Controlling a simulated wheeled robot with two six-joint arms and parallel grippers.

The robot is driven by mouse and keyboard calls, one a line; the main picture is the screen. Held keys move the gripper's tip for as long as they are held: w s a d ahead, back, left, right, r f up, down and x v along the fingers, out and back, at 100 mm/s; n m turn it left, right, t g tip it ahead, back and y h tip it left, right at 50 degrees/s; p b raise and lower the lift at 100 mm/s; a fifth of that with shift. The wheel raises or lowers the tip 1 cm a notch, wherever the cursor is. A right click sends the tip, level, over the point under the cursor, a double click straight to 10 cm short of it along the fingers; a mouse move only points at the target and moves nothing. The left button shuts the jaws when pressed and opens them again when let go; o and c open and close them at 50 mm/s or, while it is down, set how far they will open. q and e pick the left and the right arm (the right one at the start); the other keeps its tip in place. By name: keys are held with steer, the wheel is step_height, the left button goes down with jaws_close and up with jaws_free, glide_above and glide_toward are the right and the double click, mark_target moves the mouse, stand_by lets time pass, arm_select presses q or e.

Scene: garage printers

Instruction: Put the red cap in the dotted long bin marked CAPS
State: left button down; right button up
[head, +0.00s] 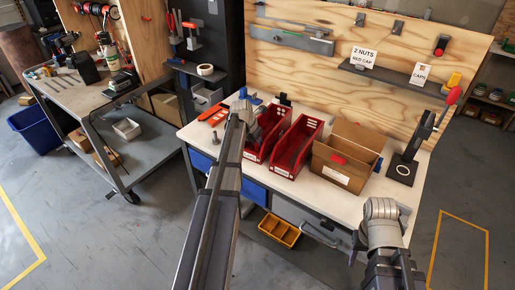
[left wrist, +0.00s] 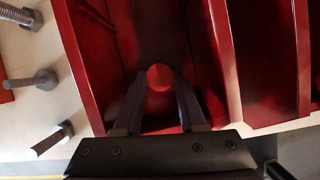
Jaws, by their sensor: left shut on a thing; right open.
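My left gripper (left wrist: 160,86) is shut on the small round red cap (left wrist: 159,77), held between its two dark fingertips in the left wrist view. Under the fingers is the inside of a red bin (left wrist: 85,60); I cannot tell whether the cap touches its floor. In the head view the left gripper (head: 258,112) is over the left of two long red bins (head: 251,154) and hides the cap. The other red bin (head: 287,170) stands just to its right. Dots on either bin are not clear. My right gripper (head: 356,246) is low at the bench front, open and away from the bins.
A cardboard box (head: 337,177) stands right of the bins, then a black stand with a red-handled lever (head: 404,168). A card reading 2 NUTS RED CAP (head: 364,57) and a CAPS card (head: 420,73) are at the shelf.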

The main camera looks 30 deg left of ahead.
arm_select(q)
steer(key=shift+r, duration=0.1)
steer(key=shift+f, duration=0.25)
steer(key=c, duration=0.8)
jaws_free()
steer(key=shift+o, duration=0.2)
steer(key=shift+r, duration=0.2)
steer(key=shift+r, duration=0.15)
steer(key=p+v, duration=1.1)
steer(key=shift+s+r, duration=0.25)
steer(key=shift+r, duration=0.1)
